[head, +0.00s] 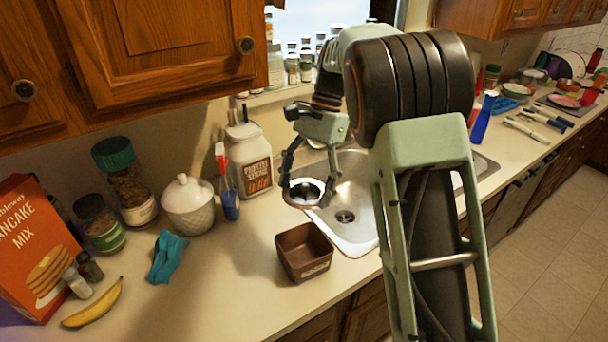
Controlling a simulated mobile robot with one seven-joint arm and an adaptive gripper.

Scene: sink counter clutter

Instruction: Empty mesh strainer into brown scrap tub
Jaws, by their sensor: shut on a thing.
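The brown scrap tub (303,265) stands open and upright on the counter, just in front of the sink's left corner. My gripper (306,186) points down above the sink's left rim, behind the tub. It is shut on a small round thing with a dark centre and pale ring, which looks like the mesh strainer (300,203). The strainer is apart from the tub in the picture, up and behind it. Its contents and the exact grip are too small to tell.
The steel sink (352,232) lies right of the tub, partly hidden by my arm. A blue brush holder (230,205), a white jar (249,160) and a lidded pot (189,205) stand left of my gripper. A teal cloth (166,256) and banana (93,303) lie further left. The counter left of the tub is clear.

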